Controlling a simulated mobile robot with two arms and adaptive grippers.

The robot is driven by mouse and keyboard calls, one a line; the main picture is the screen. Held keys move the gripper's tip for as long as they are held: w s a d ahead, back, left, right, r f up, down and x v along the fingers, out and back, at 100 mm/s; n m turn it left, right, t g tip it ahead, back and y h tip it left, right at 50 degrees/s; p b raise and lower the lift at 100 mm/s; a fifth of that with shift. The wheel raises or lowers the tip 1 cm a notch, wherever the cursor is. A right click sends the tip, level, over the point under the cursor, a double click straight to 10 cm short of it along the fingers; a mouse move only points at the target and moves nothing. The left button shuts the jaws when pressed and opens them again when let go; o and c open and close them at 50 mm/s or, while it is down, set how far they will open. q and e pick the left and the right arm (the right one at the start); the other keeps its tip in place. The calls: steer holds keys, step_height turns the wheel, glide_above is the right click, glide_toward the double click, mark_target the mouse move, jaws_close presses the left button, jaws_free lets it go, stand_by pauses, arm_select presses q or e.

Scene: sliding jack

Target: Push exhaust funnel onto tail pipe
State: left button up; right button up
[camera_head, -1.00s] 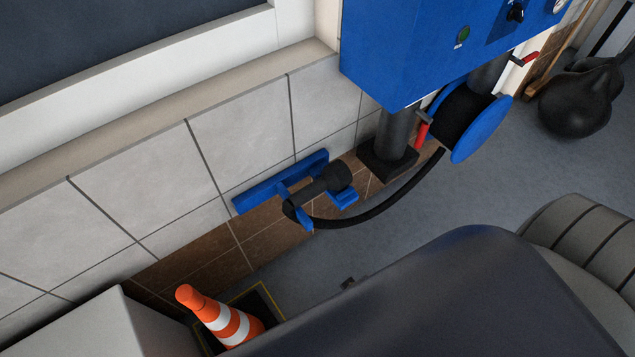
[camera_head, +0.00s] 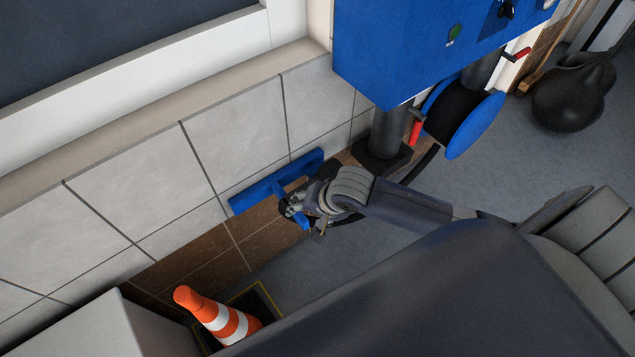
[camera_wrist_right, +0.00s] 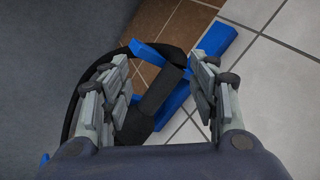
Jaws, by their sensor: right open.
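The black exhaust funnel (camera_wrist_right: 165,88) rests on a blue wall bracket (camera_head: 252,195), joined to a black hose (camera_head: 425,165). In the head view my right gripper (camera_head: 298,210) and wrist cover most of the funnel. In the right wrist view my right gripper (camera_wrist_right: 163,78) is open, and the funnel shows between and beyond its two fingers. I cannot tell whether a finger touches it. The blue bracket (camera_wrist_right: 175,95) also shows there, with the hose curving at the left. The tail pipe is not in view. My left gripper is not in view.
An orange-white cone (camera_head: 225,320) stands at bottom left beside a light box (camera_head: 90,335). A black bag-like object (camera_head: 572,98) lies at upper right. Grey floor (camera_head: 480,180) is clear between.

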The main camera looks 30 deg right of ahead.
mark_target(325, 177)
steer(key=w+d+f+m, duration=0.1)
steer(key=w+d+m, duration=0.1)
steer(key=w+d, duration=0.1)
steer(key=w+d+f+m, duration=0.1)
steer(key=w+d+m, duration=0.1)
steer(key=d+m, duration=0.1)
steer(key=w+d+f+m+h, duration=0.1)
steer(key=w+d+m, duration=0.1)
steer(key=w+d, duration=0.1)
steer(key=shift+w+d+f+m, duration=0.25)
steer(key=shift+w+d+m, duration=0.05)
steer(key=shift+m, duration=0.1)
steer(key=shift+b+x, duration=0.4)
steer(key=shift+x, duration=2.8)
steer(key=shift+a, duration=0.1)
steer(key=shift+r, duration=0.1)
jaws_close()
